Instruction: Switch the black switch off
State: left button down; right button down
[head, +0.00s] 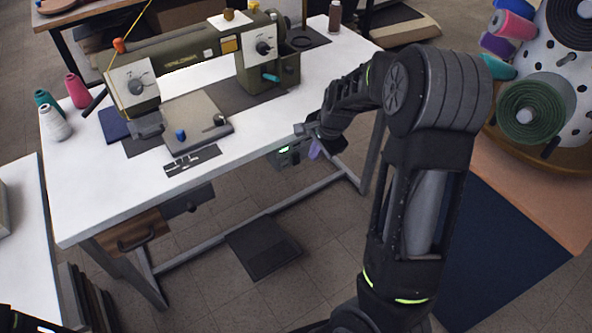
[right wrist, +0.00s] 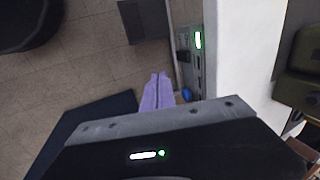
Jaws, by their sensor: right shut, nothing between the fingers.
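A grey control box (head: 287,154) with a lit green display hangs under the front edge of the sewing table. It also shows in the right wrist view (right wrist: 196,75), with a small black part (right wrist: 183,56) that looks like the black switch on its face. In the head view the switch is too small to make out. My right gripper (head: 314,152), with purple fingers, is just right of the box. In the right wrist view its fingers (right wrist: 158,76) are shut and empty, apart from the black part.
The white table (head: 90,190) carries an olive sewing machine (head: 190,50) and thread spools. A blue knob (right wrist: 187,94) sits low on the box. A foot pedal (head: 263,249) lies on the floor below.

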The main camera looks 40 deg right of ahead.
aim_at(300, 161)
jog(key=shift+d+f, duration=0.1)
jog(key=shift+d, duration=0.05)
jog(key=w+f, duration=0.2)
jog(key=f, duration=0.1)
jog(key=w+f, duration=0.2)
jog(key=f, duration=0.1)
jog(key=w+f, duration=0.3)
jog(key=f, duration=0.1)
jog(key=shift+w, duration=0.1)
dwell(0.3)
